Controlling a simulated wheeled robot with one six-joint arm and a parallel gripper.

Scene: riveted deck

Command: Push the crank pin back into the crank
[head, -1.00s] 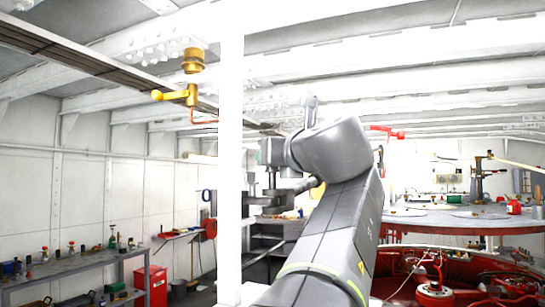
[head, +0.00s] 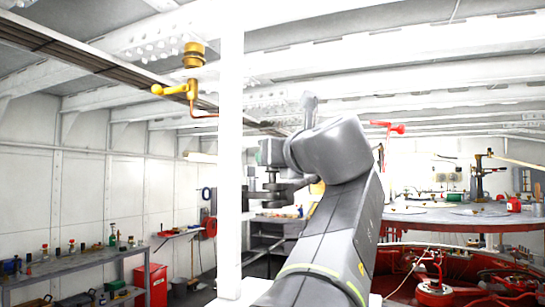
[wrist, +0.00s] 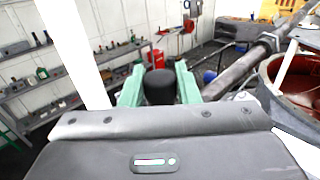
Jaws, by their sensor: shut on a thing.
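In the wrist view my gripper (wrist: 159,88) has two pale green fingers, one on each side of a dark, round-topped cylinder, the crank pin (wrist: 160,87) as far as I can tell. The fingers are shut on it. Its far end is hidden, so I cannot tell how it sits in a crank. I cannot make out the crank itself for certain. In the head view my arm and a white post cover much of the area around the gripper.
A white post (head: 230,150) stands close on the left. A grey shaft (wrist: 238,72) runs along the right in the wrist view, beside a red-lined round tub (wrist: 300,85). A shelf bench (head: 70,268) stands far left, and a round table (head: 450,217) stands right.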

